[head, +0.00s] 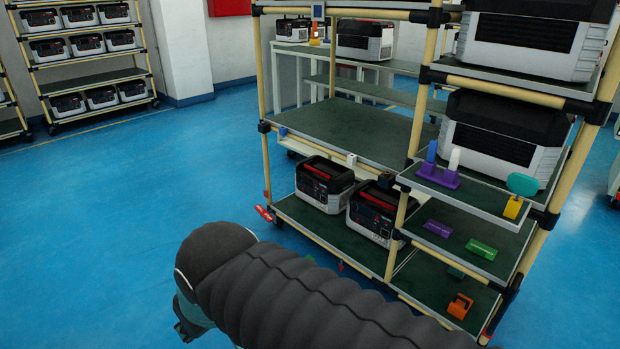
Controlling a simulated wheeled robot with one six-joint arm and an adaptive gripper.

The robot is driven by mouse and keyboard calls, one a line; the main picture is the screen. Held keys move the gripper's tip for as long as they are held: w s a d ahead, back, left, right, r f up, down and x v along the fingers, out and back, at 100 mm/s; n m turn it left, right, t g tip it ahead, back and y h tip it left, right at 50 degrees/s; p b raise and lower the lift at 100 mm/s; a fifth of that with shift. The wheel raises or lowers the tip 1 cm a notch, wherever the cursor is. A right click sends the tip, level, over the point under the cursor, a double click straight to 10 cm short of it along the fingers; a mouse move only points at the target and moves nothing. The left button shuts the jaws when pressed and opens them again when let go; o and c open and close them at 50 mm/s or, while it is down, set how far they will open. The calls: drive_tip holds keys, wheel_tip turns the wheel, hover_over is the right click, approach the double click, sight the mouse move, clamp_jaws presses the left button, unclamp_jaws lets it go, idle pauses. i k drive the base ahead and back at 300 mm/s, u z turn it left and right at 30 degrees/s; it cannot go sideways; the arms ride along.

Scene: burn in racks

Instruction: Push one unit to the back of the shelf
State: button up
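The rack (268,160) has yellow posts and dark green shelves. On its low left shelf (318,228) stand two grey-and-black units with red handles, the left unit (324,186) and the right unit (372,214), side by side. A post and small shelves partly cover the right unit's right side. The wide shelf above them (365,133) is empty. Larger units stand in the right bays, one on the middle shelf (500,140) and one on the top shelf (520,45). My dark sleeved arm crosses the bottom of the head view, left of and in front of the rack. My gripper is not clearly visible.
Small shelves at the right front hold a purple holder (437,176), a teal disc (522,184), a green block (482,249) and an orange piece (460,306). A red foot piece (265,214) sticks out at the rack's left. Blue floor (150,200) is open to the left.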

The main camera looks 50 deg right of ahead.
sight(331, 196)
drive_tip(key=z, duration=1.2)
drive_tip(key=k, duration=0.55)
drive_tip(key=u, duration=0.85)
drive_tip(key=i, duration=1.2)
drive_tip(key=z, duration=1.15)
drive_tip(key=i, duration=0.9)
drive_tip(key=z, duration=0.95)
